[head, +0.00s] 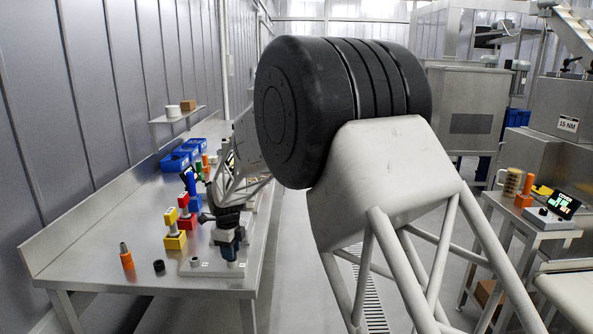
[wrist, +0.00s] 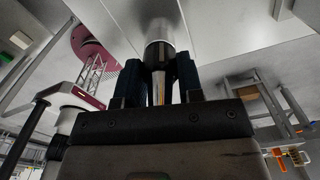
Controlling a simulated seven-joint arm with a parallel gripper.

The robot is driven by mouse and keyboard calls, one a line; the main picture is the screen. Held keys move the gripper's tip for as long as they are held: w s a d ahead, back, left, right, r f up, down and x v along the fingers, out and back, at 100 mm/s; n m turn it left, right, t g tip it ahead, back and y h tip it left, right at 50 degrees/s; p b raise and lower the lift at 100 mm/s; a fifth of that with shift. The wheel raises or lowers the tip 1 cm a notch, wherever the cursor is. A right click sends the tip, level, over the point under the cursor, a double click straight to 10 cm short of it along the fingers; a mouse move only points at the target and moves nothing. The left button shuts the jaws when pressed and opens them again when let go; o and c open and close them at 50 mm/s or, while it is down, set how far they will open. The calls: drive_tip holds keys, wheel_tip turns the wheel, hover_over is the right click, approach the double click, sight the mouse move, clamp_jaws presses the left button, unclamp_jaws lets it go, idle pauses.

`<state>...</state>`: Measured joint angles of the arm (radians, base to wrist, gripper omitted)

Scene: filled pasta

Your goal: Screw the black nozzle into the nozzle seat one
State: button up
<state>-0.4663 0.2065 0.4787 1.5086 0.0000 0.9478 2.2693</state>
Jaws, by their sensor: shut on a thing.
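My gripper (head: 229,246) is low over the right part of a pale seat plate (head: 208,268) at the near end of the bench, fingers pointing down. In the wrist view its two dark blue fingers (wrist: 158,84) are shut on a narrow, dark, shiny piece, which looks like the black nozzle (wrist: 158,88). A wider metal cylinder (wrist: 158,42) lies in line with it beyond the fingertips. I cannot tell whether the piece is seated in it. A round seat (head: 195,261) shows on the plate's left part. The gripper hides much of the plate's right part.
An orange holder with a grey tip (head: 126,258) and a black ring (head: 158,266) stand left of the plate. Yellow (head: 175,240) and red (head: 186,220) blocks stand behind it, with blue bins (head: 178,160) farther back. The bench's left side is mostly clear.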

drive_tip(key=shift+m, duration=1.2)
drive_tip(key=m, duration=0.4)
drive_tip(key=shift+m, duration=0.3)
drive_tip(key=o, duration=1.1)
drive_tip(key=shift+o, duration=0.4)
drive_tip(key=shift+o, duration=0.7)
drive_tip(key=shift+r, duration=3.45)
